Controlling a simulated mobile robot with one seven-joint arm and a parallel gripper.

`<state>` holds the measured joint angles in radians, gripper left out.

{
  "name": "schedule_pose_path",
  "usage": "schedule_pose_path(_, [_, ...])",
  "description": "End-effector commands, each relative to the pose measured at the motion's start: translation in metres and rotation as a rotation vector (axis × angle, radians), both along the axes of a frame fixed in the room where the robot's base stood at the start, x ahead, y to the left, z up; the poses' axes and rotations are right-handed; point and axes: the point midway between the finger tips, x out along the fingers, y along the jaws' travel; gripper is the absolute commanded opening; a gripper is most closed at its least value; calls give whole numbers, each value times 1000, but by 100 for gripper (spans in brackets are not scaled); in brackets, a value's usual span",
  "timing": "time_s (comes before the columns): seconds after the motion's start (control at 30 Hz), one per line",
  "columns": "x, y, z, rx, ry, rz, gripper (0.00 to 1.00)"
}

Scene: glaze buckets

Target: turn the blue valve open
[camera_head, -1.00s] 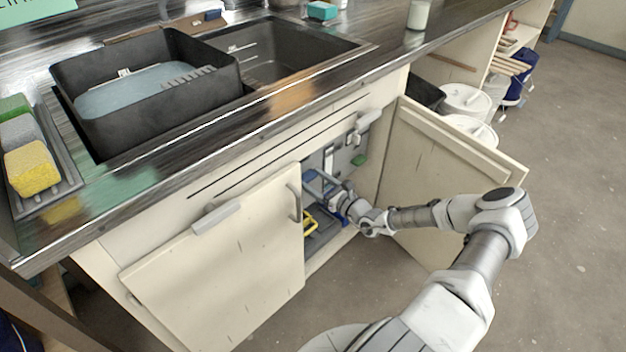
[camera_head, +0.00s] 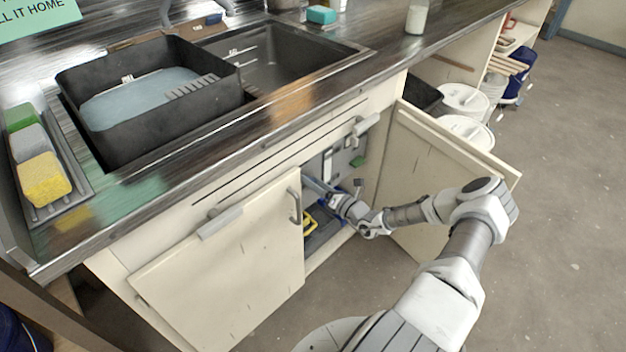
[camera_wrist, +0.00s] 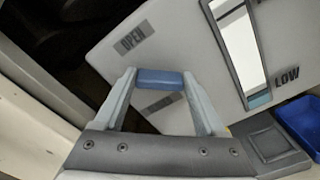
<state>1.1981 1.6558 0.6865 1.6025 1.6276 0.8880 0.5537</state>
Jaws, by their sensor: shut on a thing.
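The blue valve handle (camera_wrist: 160,78) shows in the wrist view as a short blue bar between the two fingertips of my gripper (camera_wrist: 160,86). The fingers are shut on it from both sides. Behind it is a pale panel (camera_wrist: 181,50) with an "OPEN" label (camera_wrist: 133,37) up and to the left of the handle. A second dark label (camera_wrist: 160,104) lies behind the fingers, its words not readable. The rest of the valve is hidden.
A sight gauge (camera_wrist: 240,50) with a "LOW" mark is on the panel's right. A blue bin (camera_wrist: 302,122) sits lower right. The left door (camera_head: 225,265) and right door (camera_head: 440,165) stand beside my arm. White buckets (camera_head: 465,98) stand beyond the right door.

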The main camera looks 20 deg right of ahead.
Motion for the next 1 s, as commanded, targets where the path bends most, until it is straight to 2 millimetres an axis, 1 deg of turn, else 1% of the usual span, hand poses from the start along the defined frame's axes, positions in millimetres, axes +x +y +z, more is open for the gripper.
schedule_pose_path(0.6, [0, -1, -3, 540, 197, -1, 17])
schedule_pose_path(0.8, [0, -2, -4, 677, 247, -1, 17])
schedule_pose_path(1.0, [0, -2, -5, 770, 281, -1, 17])
